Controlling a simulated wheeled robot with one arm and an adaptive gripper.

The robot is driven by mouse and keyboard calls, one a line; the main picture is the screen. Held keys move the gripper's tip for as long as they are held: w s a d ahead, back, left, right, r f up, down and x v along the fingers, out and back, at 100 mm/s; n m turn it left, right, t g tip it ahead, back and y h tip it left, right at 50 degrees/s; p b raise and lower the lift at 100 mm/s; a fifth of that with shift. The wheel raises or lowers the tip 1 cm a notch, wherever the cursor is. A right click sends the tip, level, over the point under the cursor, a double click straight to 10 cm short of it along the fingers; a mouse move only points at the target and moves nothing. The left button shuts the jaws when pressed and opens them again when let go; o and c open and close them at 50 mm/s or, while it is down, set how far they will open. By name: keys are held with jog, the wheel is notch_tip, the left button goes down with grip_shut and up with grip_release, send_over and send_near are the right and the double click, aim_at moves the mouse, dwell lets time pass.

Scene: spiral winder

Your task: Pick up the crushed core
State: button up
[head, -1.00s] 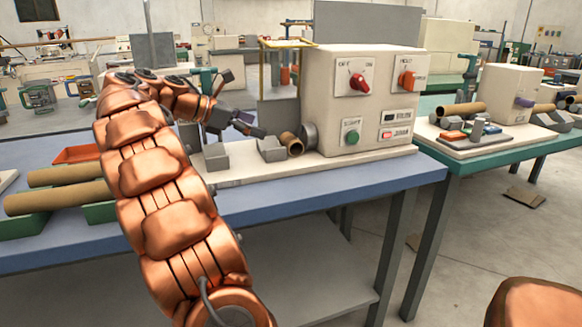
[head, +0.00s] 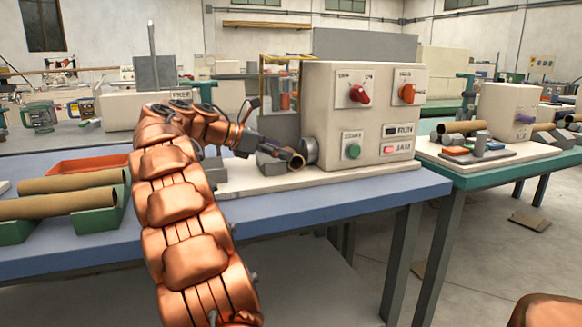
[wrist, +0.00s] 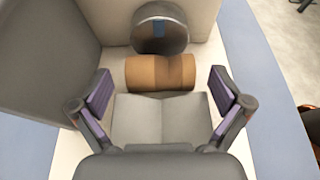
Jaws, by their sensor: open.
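The crushed core (wrist: 161,72) is a short brown tube with a dented middle. In the wrist view it lies across the far end of a grey V-shaped cradle (wrist: 160,120), just in front of the round grey chuck (wrist: 161,30). My gripper (wrist: 161,92) is open, with one purple-padded finger on each side of the cradle. The core is between and slightly beyond the fingertips, and I see gaps on both sides. In the head view the core (head: 296,161) shows beside the chuck, partly hidden by my gripper (head: 280,153).
The winder box (head: 360,115) with knobs, a green button and a lit JAM lamp stands right of the core. Brown tubes (head: 70,200) lie on green holders at the left, by an orange tray (head: 88,165). A grey panel (wrist: 45,45) rises close to my gripper's left.

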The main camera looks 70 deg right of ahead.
jog(key=shift+x, duration=1.1)
jog(key=shift+c, duration=0.2)
jog(key=c, duration=0.8)
jog(key=shift+a+r, duration=0.1)
jog(key=shift+r, duration=0.05)
